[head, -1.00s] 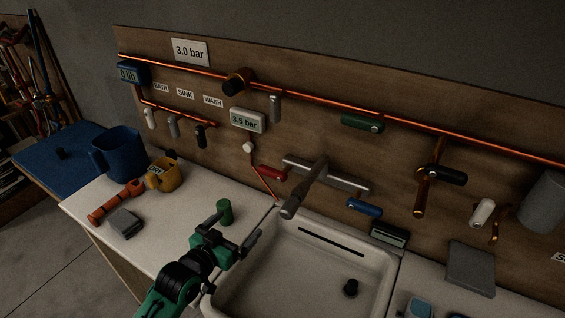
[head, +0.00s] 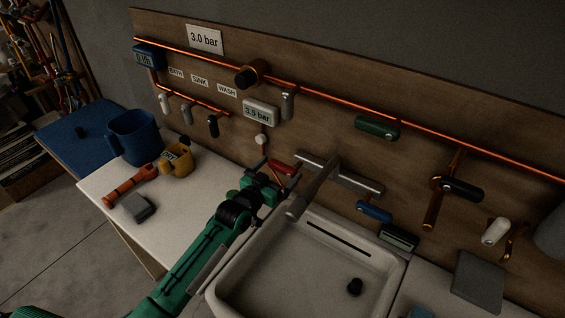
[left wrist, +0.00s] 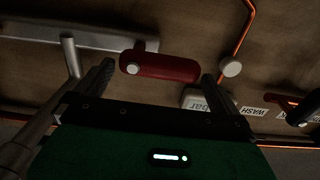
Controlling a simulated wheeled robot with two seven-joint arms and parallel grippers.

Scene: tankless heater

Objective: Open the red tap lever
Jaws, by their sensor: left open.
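The red tap lever (head: 283,167) is on the wooden wall board, just left of the grey faucet bar above the sink. In the left wrist view the red lever (left wrist: 160,66) lies crosswise ahead, between the two fingertips. My left gripper (head: 272,170) is open right at the lever and partly covers it in the head view. In the left wrist view its fingers (left wrist: 157,78) show to both sides of the lever's lower edge; I cannot tell whether they touch it. My right gripper is in neither view.
The faucet spout (head: 314,188) juts out over the white sink (head: 310,270), close right of my left gripper. A blue lever (head: 374,211) sits further right. A round white knob (head: 261,139) and a gauge box (head: 260,113) are just above. A yellow mug (head: 178,162) stands on the counter at left.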

